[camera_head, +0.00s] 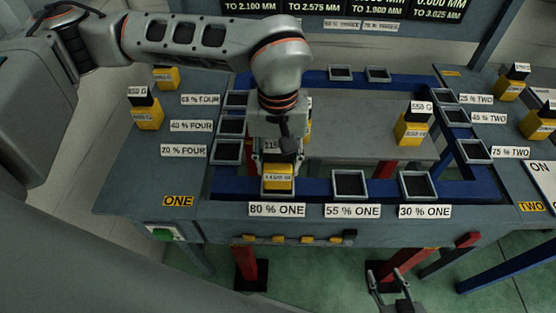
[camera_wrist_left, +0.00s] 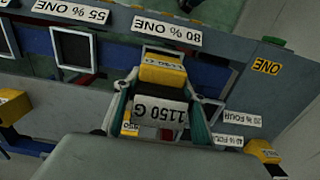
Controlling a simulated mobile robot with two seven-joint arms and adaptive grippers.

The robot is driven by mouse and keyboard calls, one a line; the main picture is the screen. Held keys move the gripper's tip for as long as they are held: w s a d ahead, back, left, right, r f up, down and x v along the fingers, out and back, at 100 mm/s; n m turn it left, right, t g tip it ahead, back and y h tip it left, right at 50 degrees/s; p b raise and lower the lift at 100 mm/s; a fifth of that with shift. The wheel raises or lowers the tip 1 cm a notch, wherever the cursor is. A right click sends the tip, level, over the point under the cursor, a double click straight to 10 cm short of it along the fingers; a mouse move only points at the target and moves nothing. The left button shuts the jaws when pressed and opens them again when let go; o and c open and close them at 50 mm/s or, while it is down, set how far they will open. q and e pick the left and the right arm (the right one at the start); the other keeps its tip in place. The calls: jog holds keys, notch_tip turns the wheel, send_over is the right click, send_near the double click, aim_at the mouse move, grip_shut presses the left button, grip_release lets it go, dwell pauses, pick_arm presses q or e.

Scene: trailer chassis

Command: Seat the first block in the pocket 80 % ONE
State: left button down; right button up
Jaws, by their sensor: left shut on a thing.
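A yellow block (camera_head: 279,183) with a dark top and a white 1150 G label (camera_wrist_left: 160,112) is between the fingers of my left gripper (camera_head: 278,165). The gripper points down and is shut on it. The block is at the grey-framed pocket above the 80 % ONE label (camera_head: 277,209); in the left wrist view its yellow end (camera_wrist_left: 162,72) lies by the pocket frame. The gripper and block hide most of the pocket, so its depth in it is unclear. My right gripper (camera_head: 388,283) is open and empty at the bottom edge, below the table.
Empty pockets stand at 55 % ONE (camera_head: 349,184) and 30 % ONE (camera_head: 417,185) to the right. A 550 G block (camera_head: 412,127) stands on the middle grey plate. More blocks (camera_head: 147,113) stand at the left. Blue rails frame the chassis.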

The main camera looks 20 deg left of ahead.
pick_arm(q)
jog(key=shift+f+b, duration=0.7)
jog(key=shift+f, duration=0.35)
jog(key=c, duration=1.1)
grip_release()
jog(key=shift+f, duration=0.1)
notch_tip(320, 180, up, 12)
jog(key=shift+f, duration=0.1)
jog(key=shift+r, duration=0.2)
